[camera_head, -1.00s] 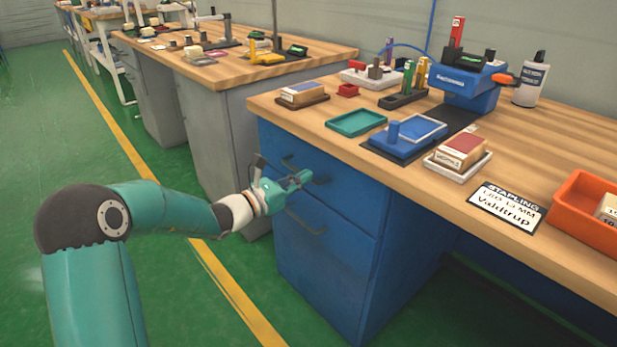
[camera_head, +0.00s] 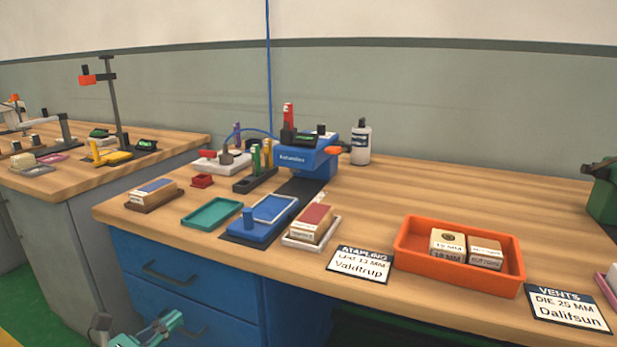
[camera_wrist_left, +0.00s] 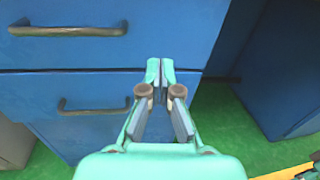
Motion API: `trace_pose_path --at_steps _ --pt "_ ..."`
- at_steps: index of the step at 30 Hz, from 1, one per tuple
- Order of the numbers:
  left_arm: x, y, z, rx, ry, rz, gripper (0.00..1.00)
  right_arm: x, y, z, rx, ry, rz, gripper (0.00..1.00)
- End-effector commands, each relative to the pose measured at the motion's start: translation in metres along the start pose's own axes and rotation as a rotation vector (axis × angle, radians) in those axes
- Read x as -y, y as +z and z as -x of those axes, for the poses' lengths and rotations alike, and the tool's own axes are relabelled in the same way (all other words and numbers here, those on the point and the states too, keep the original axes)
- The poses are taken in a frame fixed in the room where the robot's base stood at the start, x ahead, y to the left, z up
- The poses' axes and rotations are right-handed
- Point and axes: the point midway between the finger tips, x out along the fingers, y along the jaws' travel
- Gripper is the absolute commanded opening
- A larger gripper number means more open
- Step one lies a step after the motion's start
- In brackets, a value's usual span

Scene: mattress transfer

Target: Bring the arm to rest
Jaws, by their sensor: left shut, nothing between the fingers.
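My left gripper (camera_head: 172,322) shows at the bottom edge of the head view, below the table top and in front of the blue drawer cabinet (camera_head: 180,275). In the left wrist view the gripper (camera_wrist_left: 159,72) is shut with its fingertips together and nothing between them. It points at the blue drawer fronts (camera_wrist_left: 75,85), with the dark drawer handles (camera_wrist_left: 68,30) to its left. I cannot tell how far it is from the cabinet. Most of my left arm is out of the head view.
The wooden bench (camera_head: 380,190) carries a blue stapling machine (camera_head: 305,158), a teal tray (camera_head: 212,213), a blue fixture (camera_head: 265,218), boxes on small trays and an orange bin (camera_head: 411,247). A second bench (camera_head: 110,160) stands at left. Green floor (camera_wrist_left: 240,130) shows beside the cabinet.

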Motion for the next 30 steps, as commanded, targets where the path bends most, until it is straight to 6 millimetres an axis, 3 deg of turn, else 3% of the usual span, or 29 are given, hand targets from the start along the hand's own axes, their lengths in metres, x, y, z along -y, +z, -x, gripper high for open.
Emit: trace_pose_path --at_steps 3,8,11,16,19,22,26,30 --pt "0.067 -0.049 -0.026 -0.091 -0.192 0.048 0.00 0.000 0.000 0.000 0.000 0.000 0.000 0.83" --pt "0.163 -0.127 -0.023 -0.299 -0.486 0.017 0.00 0.000 0.000 0.000 0.000 0.000 0.000 0.83" --pt "0.219 -0.176 0.000 -0.435 -0.687 -0.056 0.00 0.000 0.000 0.000 0.000 0.000 0.000 0.83" --pt "0.291 -0.256 0.073 -0.642 -1.082 -0.303 0.00 0.000 0.000 0.000 0.000 0.000 0.000 0.83" --pt "0.310 -0.300 0.126 -0.708 -1.348 -0.559 0.00 0.000 0.000 0.000 0.000 0.000 0.000 0.83" --pt "0.307 -0.333 0.162 -0.693 -1.552 -0.846 0.00 0.000 0.000 0.000 0.000 0.000 0.000 0.83" --pt "0.292 -0.358 0.174 -0.596 -1.693 -1.190 0.00 0.000 0.000 0.000 0.000 0.000 0.000 0.83" --pt "0.273 -0.370 0.161 -0.463 -1.719 -1.521 0.00 0.000 0.000 0.000 0.000 0.000 0.000 0.83"
